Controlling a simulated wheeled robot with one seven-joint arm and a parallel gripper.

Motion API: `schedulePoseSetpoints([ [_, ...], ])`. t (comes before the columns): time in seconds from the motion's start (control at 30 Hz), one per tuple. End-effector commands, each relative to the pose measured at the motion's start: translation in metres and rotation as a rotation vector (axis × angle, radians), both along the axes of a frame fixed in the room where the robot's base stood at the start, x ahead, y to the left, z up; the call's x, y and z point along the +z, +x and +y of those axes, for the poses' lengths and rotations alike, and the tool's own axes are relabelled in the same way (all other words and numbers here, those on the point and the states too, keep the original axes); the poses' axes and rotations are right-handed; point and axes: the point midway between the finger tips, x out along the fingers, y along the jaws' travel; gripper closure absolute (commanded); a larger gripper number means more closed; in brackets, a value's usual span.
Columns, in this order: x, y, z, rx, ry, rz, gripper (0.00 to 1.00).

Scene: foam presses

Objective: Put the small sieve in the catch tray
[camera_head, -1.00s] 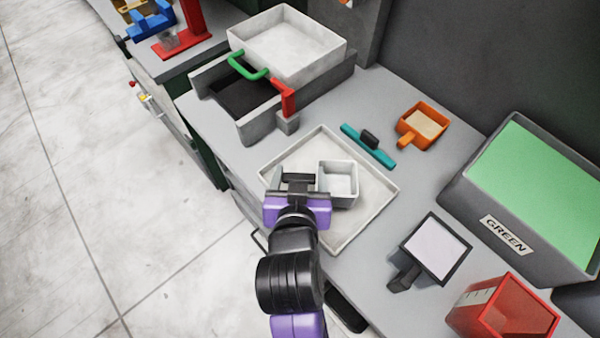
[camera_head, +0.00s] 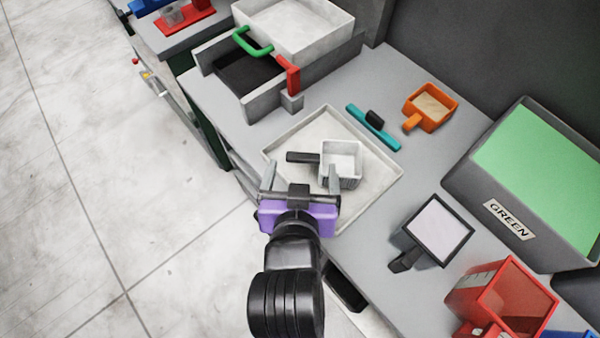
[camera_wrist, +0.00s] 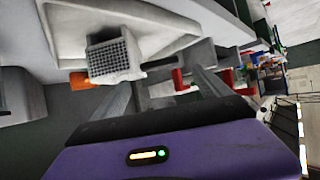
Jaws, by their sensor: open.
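The small sieve (camera_head: 341,160), a pale square box with a dark handle pointing left, sits inside the catch tray (camera_head: 375,200), a shallow pale square tray on the counter. In the wrist view the sieve (camera_wrist: 114,57) shows its mesh, with the tray (camera_wrist: 165,22) around it. My gripper (camera_head: 301,180) is open and empty at the tray's near-left edge. Its fingers are apart from the sieve's handle, on the near side of it. The gripper partly hides the near corner of the tray.
A teal squeegee-like tool (camera_head: 371,130) and an orange scoop (camera_head: 432,105) lie behind the tray. A black-framed pan (camera_head: 438,232), a red container (camera_head: 500,295) and the GREEN bin (camera_head: 509,220) stand right. A grey press (camera_head: 280,80) with a white pan stands at the back left.

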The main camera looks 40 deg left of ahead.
Motion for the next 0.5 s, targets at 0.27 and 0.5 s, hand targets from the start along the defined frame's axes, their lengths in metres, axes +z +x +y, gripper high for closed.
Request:
schedulePoseSetpoints([
  [0.27, 0.022, -0.032, -0.026, 0.001, 0.0, 0.0, 0.12],
  [0.5, 0.028, -0.04, -0.033, 0.0, -0.001, 0.001, 0.12],
])
